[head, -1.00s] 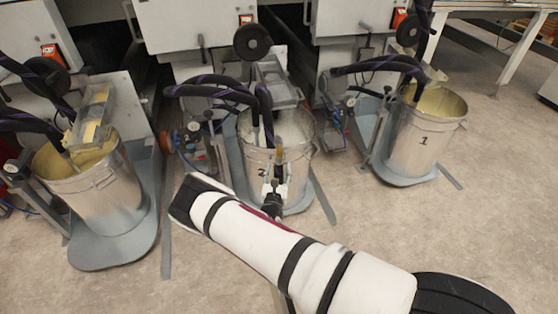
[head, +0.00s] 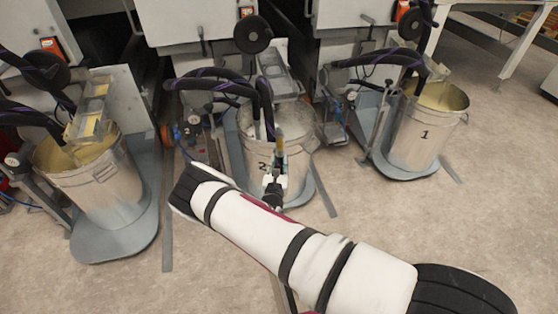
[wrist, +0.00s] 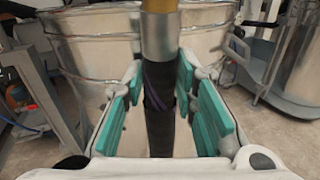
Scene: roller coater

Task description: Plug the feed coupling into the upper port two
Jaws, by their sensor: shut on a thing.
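The feed coupling (wrist: 158,36) is a silver collar with a brass-coloured part above it, upright in the wrist view. A black hose with a faint purple stripe (wrist: 160,125) hangs below it, between the green finger pads. My gripper (wrist: 163,100) is shut on this coupling and hose, just below the collar. In the head view my gripper (head: 271,179) is in front of bucket 2 (head: 296,165), with the coupling (head: 279,150) rising above it against the bucket. The coupling's top end is cut off in the wrist view. I cannot make out the upper port two.
Bucket 1 (head: 425,145) stands to the right and another metal bucket (head: 108,190) to the left, each on a grey trolley base. Black hoses (head: 215,84) arch into bucket 2 below the white machine (head: 190,22). The floor in front (head: 400,220) is clear.

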